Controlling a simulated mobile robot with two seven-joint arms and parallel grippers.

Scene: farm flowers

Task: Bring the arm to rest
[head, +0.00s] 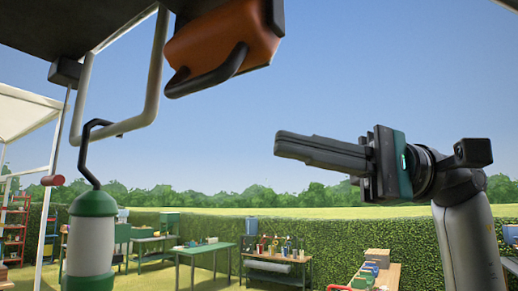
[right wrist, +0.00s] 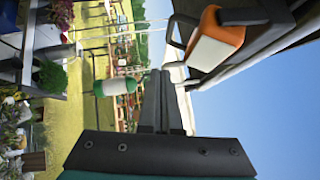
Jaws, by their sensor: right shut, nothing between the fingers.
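My right gripper (head: 282,146) is raised in the air on the right side of the head view, its fingers pointing left. The fingers are shut together with nothing between them; the closed fingers also show in the right wrist view (right wrist: 160,78). The grey right forearm (head: 468,245) rises from the lower right. My left gripper is not in view.
A green and white canister (head: 90,245) hangs from a dark hook at left. An orange object with a black handle (head: 225,45) hangs overhead, near the top centre. Green tables (head: 205,248) and a workbench (head: 277,259) stand far below by a hedge. Open air surrounds the gripper.

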